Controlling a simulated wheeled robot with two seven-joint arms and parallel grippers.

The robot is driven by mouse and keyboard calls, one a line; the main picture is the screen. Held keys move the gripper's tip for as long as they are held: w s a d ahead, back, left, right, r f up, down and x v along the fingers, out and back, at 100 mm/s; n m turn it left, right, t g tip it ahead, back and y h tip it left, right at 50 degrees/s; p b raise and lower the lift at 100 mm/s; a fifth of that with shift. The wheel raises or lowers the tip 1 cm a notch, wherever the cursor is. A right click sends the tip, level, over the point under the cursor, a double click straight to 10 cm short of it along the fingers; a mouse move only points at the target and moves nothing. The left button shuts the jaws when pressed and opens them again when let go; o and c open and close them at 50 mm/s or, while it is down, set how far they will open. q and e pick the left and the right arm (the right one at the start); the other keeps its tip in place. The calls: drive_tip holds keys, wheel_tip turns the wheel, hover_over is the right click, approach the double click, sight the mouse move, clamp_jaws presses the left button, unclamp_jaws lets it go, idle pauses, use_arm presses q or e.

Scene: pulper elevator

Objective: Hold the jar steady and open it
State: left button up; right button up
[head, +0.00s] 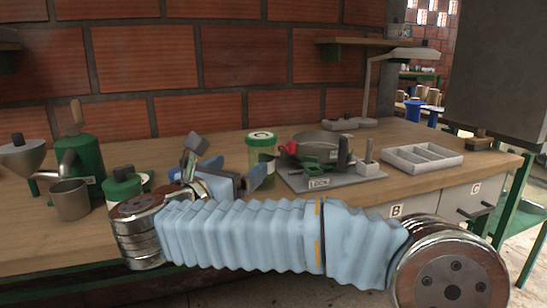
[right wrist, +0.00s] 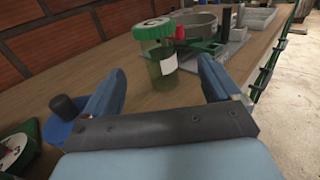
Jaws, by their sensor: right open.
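The jar (head: 260,165) is upright on the wooden bench, with a green and white lid and a pale label. It also shows in the right wrist view (right wrist: 158,58), ahead of my right gripper and roughly between the lines of its fingers. My right gripper (head: 238,172) is open and empty, with blue fingers that show apart in the right wrist view (right wrist: 163,75). The fingers appear short of the jar, not closed around it. The lid sits on the jar. My left gripper is in neither view.
Just right of the jar, a grey board (head: 330,182) marked LOCK carries a round metal pan (head: 318,142) and green and red parts. A divided tray (head: 422,158) stands farther right. A green can (head: 85,158) and a metal mug (head: 70,200) stand left. A brick wall closes the back.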

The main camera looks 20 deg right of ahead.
sight(257, 153)
drive_tip(key=p+x, duration=0.1)
drive_tip(key=x, duration=0.7)
drive_tip(key=shift+w+d, duration=0.1)
drive_tip(key=shift+d, duration=0.05)
drive_tip(key=p+x, duration=0.1)
drive_tip(key=x, duration=0.3)
drive_tip(key=shift+w+r+p, duration=0.1)
drive_tip(key=shift+w+p, duration=0.25)
drive_tip(key=shift+w, duration=0.05)
drive_tip(key=shift+w+d, duration=0.2)
drive_tip(key=shift+w, duration=0.05)
drive_tip(key=shift+c, duration=0.3)
